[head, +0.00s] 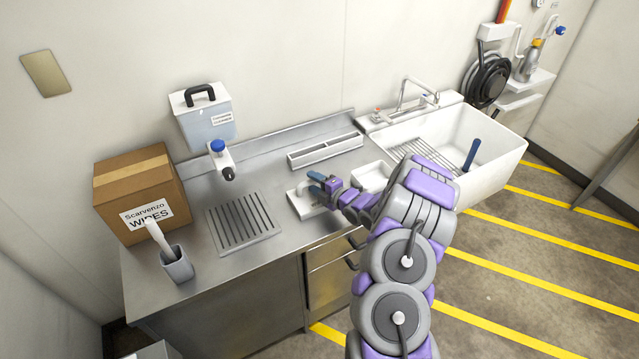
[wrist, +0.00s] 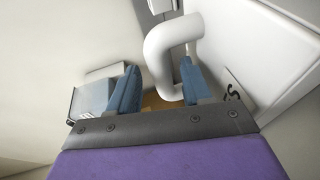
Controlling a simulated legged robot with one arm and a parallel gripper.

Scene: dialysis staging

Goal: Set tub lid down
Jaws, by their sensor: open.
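The white tub lid (head: 303,207) shows in the head view at the front of the steel counter, left of the open white tub (head: 371,176). It looks flat and at or very near the counter; the exact contact cannot be told. My gripper (head: 318,184) is over the lid with blue fingers apart. In the wrist view the lid's white bent handle (wrist: 165,45) passes between the open fingertips (wrist: 160,85), and a white panel, likely the lid (wrist: 245,45), fills the right side. The far side of the lid is partly hidden by my gripper.
A slotted drain panel (head: 242,223), a grey cup (head: 177,265) and a cardboard wipes box (head: 138,190) are to the left. A long divided tray (head: 325,150) lies behind. A white sink (head: 455,150) is at right. Bare counter lies between drain panel and lid.

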